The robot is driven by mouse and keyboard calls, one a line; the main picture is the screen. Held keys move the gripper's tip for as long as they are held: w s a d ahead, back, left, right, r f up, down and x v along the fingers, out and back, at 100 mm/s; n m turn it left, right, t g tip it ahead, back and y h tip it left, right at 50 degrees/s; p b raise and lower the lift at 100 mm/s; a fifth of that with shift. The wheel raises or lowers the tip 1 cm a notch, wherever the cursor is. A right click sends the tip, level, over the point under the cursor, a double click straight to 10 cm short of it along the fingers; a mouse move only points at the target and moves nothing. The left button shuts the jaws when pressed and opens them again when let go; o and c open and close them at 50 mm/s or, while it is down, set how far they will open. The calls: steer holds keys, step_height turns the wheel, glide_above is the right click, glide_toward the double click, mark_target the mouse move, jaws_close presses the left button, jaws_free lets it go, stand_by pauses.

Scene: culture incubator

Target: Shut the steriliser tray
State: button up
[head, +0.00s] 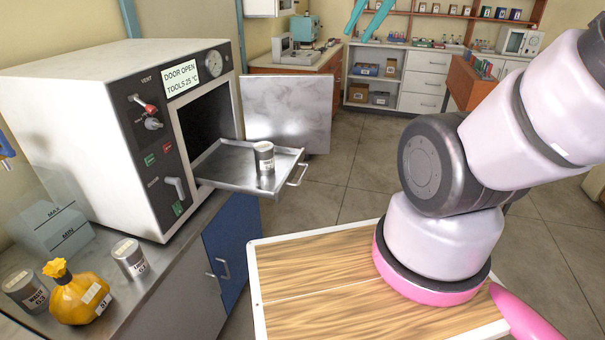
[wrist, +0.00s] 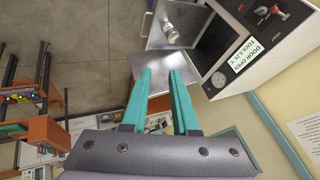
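The white steriliser (head: 90,100) stands on the left, its sign reading "DOOR OPEN TOOLS 25 °C". Its metal door (head: 290,112) is swung open. The steel tray (head: 228,172) is pulled out of the chamber, with a labelled grey can (head: 264,158) standing on it and a bar handle (head: 299,175) at its outer edge. My gripper (head: 360,37) is up at the top, beyond the door and apart from the tray. In the wrist view my gripper (wrist: 160,72) has two teal fingers, spread with nothing between them; the tray (wrist: 184,40) and can (wrist: 169,30) show beyond the tips.
A wooden-topped board (head: 310,290) lies in front. Floor (head: 365,150) is open right of the tray.

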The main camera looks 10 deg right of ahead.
steer(key=w+f+m+g+y, duration=0.1)
steer(key=w+f, duration=0.1)
steer(key=w, duration=0.1)
steer(key=w+f+m+g+y, duration=0.1)
steer(key=w+f+m, duration=0.1)
steer(key=w+f, duration=0.1)
steer(key=w+a+f+m+g+y, duration=0.1)
steer(key=w+f, duration=0.2)
steer(key=shift+w+a+f+m, duration=0.1)
steer(key=shift+w+f+m, duration=0.15)
steer(key=shift+w+m, duration=0.15)
jaws_close()
steer(key=w+d+f+m+y, duration=0.1)
steer(key=w+d+f+m, duration=0.3)
steer(key=f, duration=0.7)
steer(key=w+d+f+m+y, duration=0.15)
steer(key=w+f+m, duration=0.35)
steer(key=f, duration=0.6)
steer(key=w+d+f+m, duration=0.2)
steer(key=d+f+m, duration=0.25)
steer(key=f, duration=0.65)
steer(key=w+a+r+x, duration=0.1)
steer(key=w+r+x, duration=0.1)
steer(key=x, duration=1.2)
steer(key=shift+a+m+t, duration=0.15)
steer(key=shift+m+t, duration=0.25)
steer(key=shift+m, duration=0.05)
